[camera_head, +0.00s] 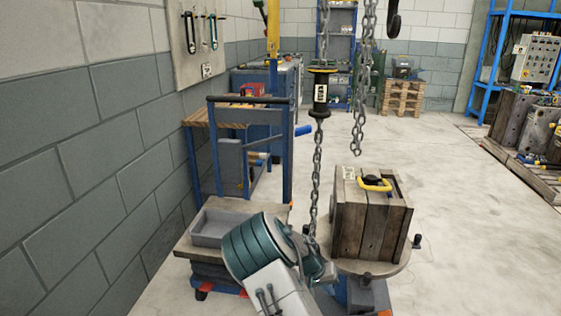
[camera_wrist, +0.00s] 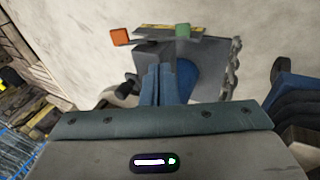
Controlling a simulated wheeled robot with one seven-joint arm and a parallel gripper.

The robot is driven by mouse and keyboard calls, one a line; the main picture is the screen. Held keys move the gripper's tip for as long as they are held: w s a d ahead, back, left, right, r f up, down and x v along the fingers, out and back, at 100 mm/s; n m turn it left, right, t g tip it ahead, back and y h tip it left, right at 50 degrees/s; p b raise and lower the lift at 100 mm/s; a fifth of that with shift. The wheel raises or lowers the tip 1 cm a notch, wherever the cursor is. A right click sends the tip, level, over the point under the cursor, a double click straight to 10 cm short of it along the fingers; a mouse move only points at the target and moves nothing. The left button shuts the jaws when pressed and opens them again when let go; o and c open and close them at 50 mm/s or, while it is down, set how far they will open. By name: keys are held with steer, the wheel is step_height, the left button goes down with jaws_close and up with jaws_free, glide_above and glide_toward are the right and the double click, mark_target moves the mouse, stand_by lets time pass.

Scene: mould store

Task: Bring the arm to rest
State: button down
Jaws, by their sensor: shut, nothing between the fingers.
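My arm (camera_head: 262,248) reaches out low in the middle of the head view, between a grey tray on the left and a wooden crate on the right. My gripper shows in the wrist view (camera_wrist: 162,82), its two blue fingers together with nothing between them. In the head view the fingers are mostly hidden behind my wrist, close to the hanging chain; I cannot tell whether they touch it.
A chain (camera_head: 316,165) with a black pendant (camera_head: 320,92) hangs just beyond my wrist. The wooden crate (camera_head: 362,225) stands on a round table (camera_head: 395,262). The grey tray (camera_head: 207,238) sits at left near the wall. Open floor (camera_head: 465,220) lies to the right.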

steer(key=s+r+y+p, duration=0.2)
steer(key=s+r+p, duration=0.3)
steer(key=r, duration=0.6)
steer(key=s+r+y+p, duration=0.2)
steer(key=s+r+p, duration=0.2)
steer(key=r, duration=0.8)
steer(key=s+r+y+p, duration=0.1)
steer(key=s+r+p, duration=0.4)
steer(key=r, duration=0.6)
steer(key=s+r+n+t+p, duration=0.1)
steer(key=s+r+t+p, duration=0.1)
steer(key=s+r+p, duration=0.8)
steer(key=s+r, duration=0.6)
steer(key=r, duration=0.3)
steer(key=shift+s+a+n+y, duration=0.25)
steer(key=shift+s+n+y, duration=0.05)
steer(key=shift+s, duration=0.1)
